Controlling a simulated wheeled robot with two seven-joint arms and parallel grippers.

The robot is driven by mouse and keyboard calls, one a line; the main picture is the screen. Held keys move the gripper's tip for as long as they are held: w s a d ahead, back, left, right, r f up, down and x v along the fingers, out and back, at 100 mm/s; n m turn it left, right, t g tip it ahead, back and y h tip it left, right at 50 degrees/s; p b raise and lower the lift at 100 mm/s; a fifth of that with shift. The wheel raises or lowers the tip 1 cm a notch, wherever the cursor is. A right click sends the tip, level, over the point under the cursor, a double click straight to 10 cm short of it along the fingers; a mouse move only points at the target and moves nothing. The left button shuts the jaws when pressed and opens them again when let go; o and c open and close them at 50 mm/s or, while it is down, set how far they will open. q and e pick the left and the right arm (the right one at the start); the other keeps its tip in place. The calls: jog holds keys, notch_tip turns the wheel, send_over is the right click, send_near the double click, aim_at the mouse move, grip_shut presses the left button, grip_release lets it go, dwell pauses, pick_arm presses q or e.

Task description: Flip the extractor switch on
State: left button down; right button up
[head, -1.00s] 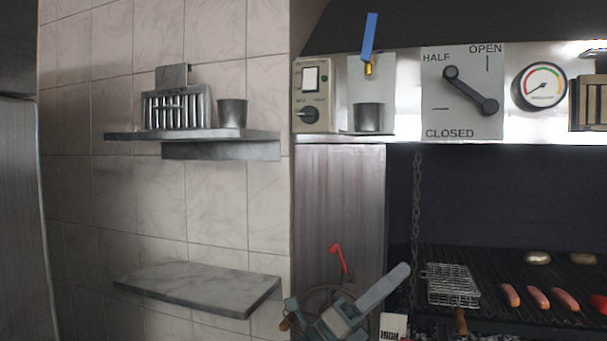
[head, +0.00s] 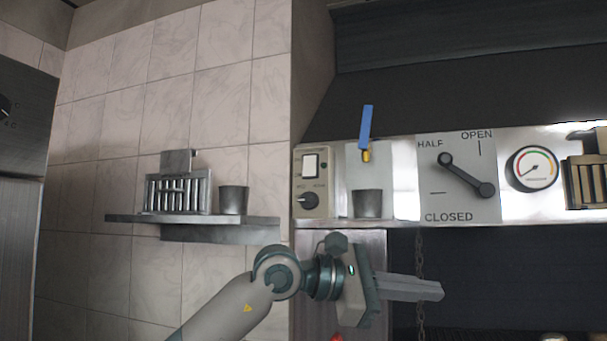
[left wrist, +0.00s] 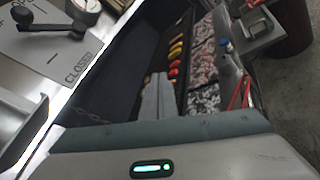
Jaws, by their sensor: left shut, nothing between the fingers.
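The extractor switch is a white rocker (head: 311,165) on a beige control box (head: 312,180) in the head view, left of a blue-handled tap. A dark knob (head: 308,201) sits below the rocker on the same box. My left gripper (head: 440,291) is shut and empty. It is below and to the right of the box, apart from it, with its fingers pointing right across the dark grill opening. In the left wrist view the shut fingers (left wrist: 156,98) show over the grill opening. My right gripper is not in view.
A damper plate (head: 460,205) with a lever, and a round gauge (head: 532,168), are on the hood panel to the right. A blue tap handle (head: 366,127) stands above a metal cup (head: 367,203). A wall shelf (head: 190,219) holds a rack and a cup at left.

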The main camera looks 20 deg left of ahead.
pick_arm(q)
jog(key=s+a+r+n+t+y, duration=0.2)
jog(key=a+r+t+y, duration=0.7)
jog(key=a+r, duration=1.4)
jog(key=s+r+y, duration=0.1)
jog(key=y, duration=0.4)
jog(key=shift+s+a+r, duration=0.15)
jog(key=shift+s+a, duration=0.2)
jog(key=shift+a, duration=0.05)
jog(key=shift+w, duration=0.15)
